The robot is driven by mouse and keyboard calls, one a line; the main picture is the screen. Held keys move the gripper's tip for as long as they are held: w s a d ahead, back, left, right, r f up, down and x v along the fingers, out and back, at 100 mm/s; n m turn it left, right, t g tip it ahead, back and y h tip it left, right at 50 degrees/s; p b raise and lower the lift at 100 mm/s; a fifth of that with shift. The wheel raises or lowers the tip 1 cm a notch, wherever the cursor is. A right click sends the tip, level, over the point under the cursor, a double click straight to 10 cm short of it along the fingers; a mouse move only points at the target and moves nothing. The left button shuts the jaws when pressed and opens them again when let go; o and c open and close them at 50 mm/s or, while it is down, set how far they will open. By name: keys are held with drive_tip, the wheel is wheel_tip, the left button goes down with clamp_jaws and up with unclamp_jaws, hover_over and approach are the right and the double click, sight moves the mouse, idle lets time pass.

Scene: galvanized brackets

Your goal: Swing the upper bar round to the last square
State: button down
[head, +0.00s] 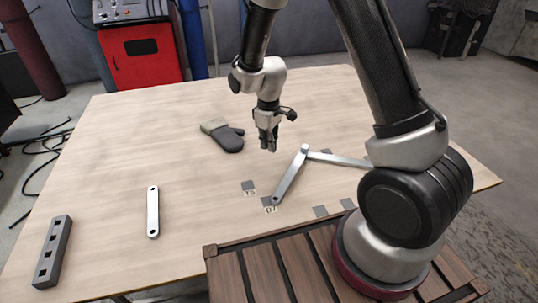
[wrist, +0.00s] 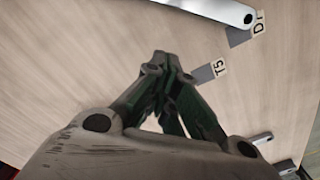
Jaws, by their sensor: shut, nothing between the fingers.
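Two flat grey bars join at a raised pivot on the table. One bar (head: 290,176) runs toward the front left, and its holed end lies at a grey square (wrist: 236,37) labelled D1. The other bar (head: 338,158) runs right and disappears behind my arm. I cannot tell surely which is upper. A bare square (head: 249,186) labelled T5 lies just left of D1. Two more squares, (head: 320,211) and (head: 348,203), lie nearer my base. My gripper (head: 268,147) is shut and empty, above the table left of the pivot, apart from the bars.
A loose holed bar (head: 153,212) and a block with several holes (head: 52,252) lie at the left. The table (head: 120,130) is clear between the glove and the loose bar.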

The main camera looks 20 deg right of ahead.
sight(281, 171)
drive_tip(key=shift+m, duration=0.6)
drive_tip(key=f, duration=0.3)
drive_tip(key=w+d+f, duration=0.1)
drive_tip(key=f, duration=0.4)
drive_tip(key=shift+w+d+f, duration=0.15)
drive_tip(key=shift+w+f, duration=0.05)
drive_tip(key=shift+f, duration=0.1)
drive_tip(key=shift+s+d+f, duration=0.25)
drive_tip(key=shift+s+d, duration=0.7)
drive_tip(key=shift+s, duration=0.2)
drive_tip(key=shift+s+d, duration=0.3)
drive_tip(key=shift+s, duration=0.1)
drive_tip(key=shift+s+d, duration=0.7)
drive_tip(key=shift+s, duration=0.15)
drive_tip(key=shift+a, duration=0.1)
